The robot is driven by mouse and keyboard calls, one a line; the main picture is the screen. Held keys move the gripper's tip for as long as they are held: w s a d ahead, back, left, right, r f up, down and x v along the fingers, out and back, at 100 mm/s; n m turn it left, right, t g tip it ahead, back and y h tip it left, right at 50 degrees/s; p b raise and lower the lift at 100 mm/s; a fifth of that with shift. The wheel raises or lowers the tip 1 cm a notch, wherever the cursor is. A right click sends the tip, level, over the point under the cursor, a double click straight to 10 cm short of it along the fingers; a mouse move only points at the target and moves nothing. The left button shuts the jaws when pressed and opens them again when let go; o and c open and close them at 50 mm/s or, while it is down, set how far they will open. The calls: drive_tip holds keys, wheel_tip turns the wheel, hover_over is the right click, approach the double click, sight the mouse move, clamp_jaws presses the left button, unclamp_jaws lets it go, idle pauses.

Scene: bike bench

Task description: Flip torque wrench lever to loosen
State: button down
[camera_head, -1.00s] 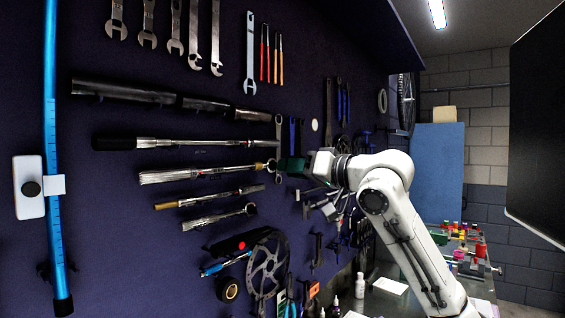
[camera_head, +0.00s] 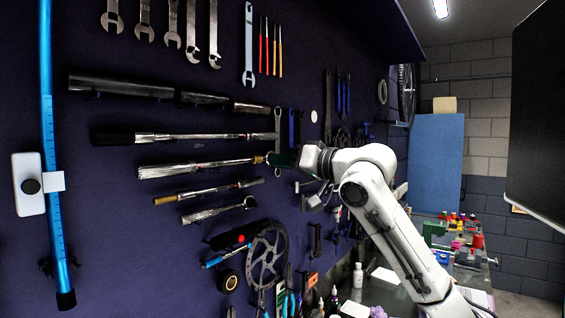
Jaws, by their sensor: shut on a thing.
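Several long wrenches hang level on the dark wall panel. One silver torque wrench (camera_head: 198,169) has a ribbed handle at its left end and a brass-coloured part near its head at the right. My gripper (camera_head: 272,160) is at that right end, touching or almost touching the head, and the small dark green jaws show there. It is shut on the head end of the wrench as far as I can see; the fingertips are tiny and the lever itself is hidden. Another torque wrench (camera_head: 190,137) with a black grip hangs just above.
Shorter wrenches (camera_head: 215,209) and a brake disc (camera_head: 268,255) hang below. Open-end wrenches (camera_head: 249,45) hang above. A bench (camera_head: 395,300) with bottles and small coloured parts stands at lower right. A blue board (camera_head: 436,160) leans at the back wall.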

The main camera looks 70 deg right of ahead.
drive_tip(key=shift+f+b, duration=0.15)
drive_tip(key=shift+b, duration=0.2)
drive_tip(key=n+b, duration=0.2)
drive_tip(key=n, duration=0.1)
drive_tip(key=n+b, duration=0.2)
drive_tip(key=n, duration=0.1)
drive_tip(key=d+n+b, duration=0.1)
drive_tip(key=n+b, duration=0.1)
drive_tip(key=n, duration=0.1)
drive_tip(key=shift+s, duration=0.1)
idle(0.3)
drive_tip(key=shift+n, duration=0.3)
drive_tip(key=c, duration=1.3)
unclamp_jaws()
drive_tip(key=shift+s, duration=0.1)
